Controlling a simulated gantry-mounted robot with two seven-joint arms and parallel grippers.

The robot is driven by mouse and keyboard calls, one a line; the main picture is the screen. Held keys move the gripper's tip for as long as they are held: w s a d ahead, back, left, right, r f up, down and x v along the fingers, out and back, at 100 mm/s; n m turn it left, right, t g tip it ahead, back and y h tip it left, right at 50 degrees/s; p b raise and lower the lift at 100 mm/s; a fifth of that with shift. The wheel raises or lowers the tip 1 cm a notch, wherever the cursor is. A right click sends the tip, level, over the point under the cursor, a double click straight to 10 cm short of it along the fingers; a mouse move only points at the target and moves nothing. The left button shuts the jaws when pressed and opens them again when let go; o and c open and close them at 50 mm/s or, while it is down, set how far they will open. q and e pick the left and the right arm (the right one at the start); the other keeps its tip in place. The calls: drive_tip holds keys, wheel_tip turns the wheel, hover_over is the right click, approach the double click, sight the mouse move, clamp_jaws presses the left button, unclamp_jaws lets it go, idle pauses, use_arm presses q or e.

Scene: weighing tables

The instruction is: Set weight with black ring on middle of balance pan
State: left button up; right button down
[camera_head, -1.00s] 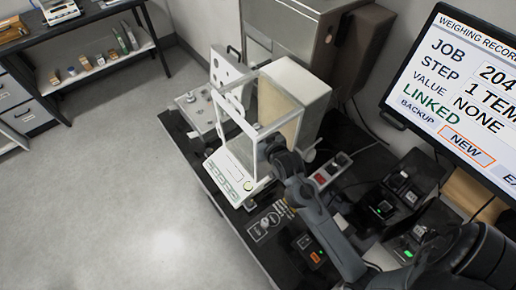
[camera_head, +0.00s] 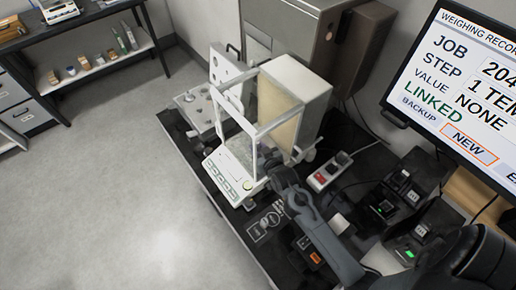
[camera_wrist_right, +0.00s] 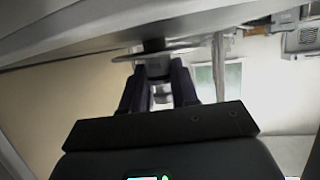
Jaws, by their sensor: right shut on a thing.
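The balance (camera_head: 222,176) is white, with a framed draft shield and a keypad at its front. My right arm comes in from the right in the head view, and its gripper (camera_head: 270,157) is at the shield's near right side. In the right wrist view, the gripper (camera_wrist_right: 160,72) is shut on a small silvery weight (camera_wrist_right: 161,95) between its dark fingers. The thin round pan (camera_wrist_right: 185,50) on a short dark post lies just beyond the fingertips; I cannot tell whether the weight touches it. The black ring cannot be made out. My left gripper is not in view.
A metal tray (camera_head: 190,108) stands left of the balance. A red-topped box (camera_head: 322,178) and several small black devices are at the right, below a monitor (camera_head: 460,90). The shield frame stands close around my right gripper. The floor at left is clear.

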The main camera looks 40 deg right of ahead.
drive_tip(key=c, duration=0.9)
unclamp_jaws()
drive_tip(key=shift+f, duration=0.1)
drive_tip(key=shift+o, duration=0.2)
drive_tip(key=shift+s+r, duration=0.25)
drive_tip(key=shift+s, duration=0.05)
drive_tip(key=p+v, duration=0.1)
drive_tip(key=v, duration=1)
drive_tip(key=shift+s, duration=0.2)
drive_tip(key=shift+a+r, duration=0.1)
drive_tip(key=shift+r, duration=0.05)
